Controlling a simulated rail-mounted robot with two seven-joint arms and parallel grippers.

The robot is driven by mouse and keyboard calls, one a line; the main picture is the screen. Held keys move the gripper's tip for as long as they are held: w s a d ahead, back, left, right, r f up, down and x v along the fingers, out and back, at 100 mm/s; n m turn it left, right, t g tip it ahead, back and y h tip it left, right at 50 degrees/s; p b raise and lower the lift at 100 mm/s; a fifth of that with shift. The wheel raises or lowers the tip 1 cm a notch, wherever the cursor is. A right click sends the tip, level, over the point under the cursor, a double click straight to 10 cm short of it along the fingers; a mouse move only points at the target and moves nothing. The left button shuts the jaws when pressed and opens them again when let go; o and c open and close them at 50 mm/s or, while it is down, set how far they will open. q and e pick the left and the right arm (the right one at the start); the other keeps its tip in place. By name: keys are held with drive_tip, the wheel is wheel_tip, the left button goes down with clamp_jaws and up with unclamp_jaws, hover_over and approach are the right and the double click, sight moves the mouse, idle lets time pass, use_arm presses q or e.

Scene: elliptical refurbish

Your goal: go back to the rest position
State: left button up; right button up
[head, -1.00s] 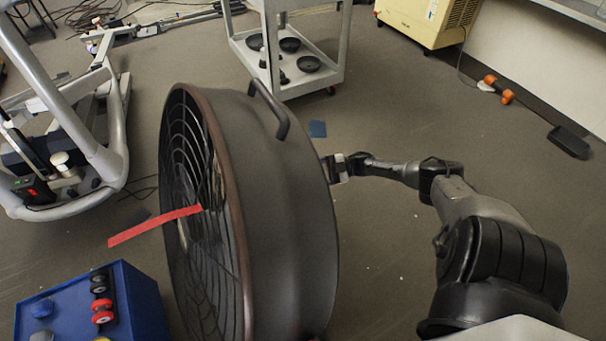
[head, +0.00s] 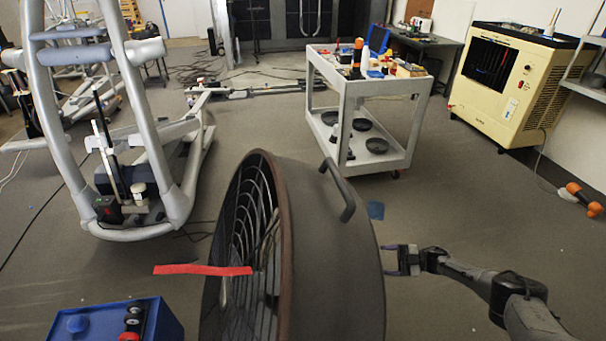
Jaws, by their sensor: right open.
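My right gripper (head: 403,260) is open and empty. It is just right of the large drum fan (head: 335,270), with its fingers toward the fan's dark side wall. I cannot tell whether they touch it. My right arm comes in from the lower right. My left gripper is not in view.
A blue box (head: 165,322) is at lower left. A grey exercise machine (head: 150,130) stands left, a grey cart (head: 345,125) behind, and a yellow cooler (head: 510,85) at back right.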

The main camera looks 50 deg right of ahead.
drive_tip(key=s+a+r+m+g+h+p, duration=0.1)
drive_tip(key=a+r+g+h+p, duration=0.65)
drive_tip(key=p, duration=1.35)
drive_tip(key=s+a+r+h+p, duration=0.2)
drive_tip(key=s+a+r+p, duration=0.3)
drive_tip(key=r+p, duration=0.3)
drive_tip(key=s+a+r+h+p, duration=0.2)
drive_tip(key=s+a+r+p, duration=0.3)
drive_tip(key=p, duration=0.5)
drive_tip(key=w+a+r+m+p, duration=0.2)
drive_tip(key=a+r+m+p, duration=0.15)
drive_tip(key=a+r, duration=0.5)
drive_tip(key=w+a+r+m+p, duration=0.2)
drive_tip(key=a+r+p, duration=0.2)
drive_tip(key=a+r, duration=0.4)
drive_tip(key=s+a+r+m+g+p, duration=0.1)
drive_tip(key=a+r+p, duration=0.1)
drive_tip(key=r, duration=0.4)
drive_tip(key=s+a+r+m+g+p, duration=0.1)
drive_tip(key=s+r+m+p, duration=0.1)
drive_tip(key=r, duration=0.4)
drive_tip(key=s+a+r+m+g+p, duration=0.1)
drive_tip(key=s+a+r+m+p, duration=0.1)
drive_tip(key=r, duration=0.4)
drive_tip(key=shift+s+a+r+p, duration=0.15)
drive_tip(key=shift+a+r+p, duration=0.2)
drive_tip(key=shift+p, duration=0.45)
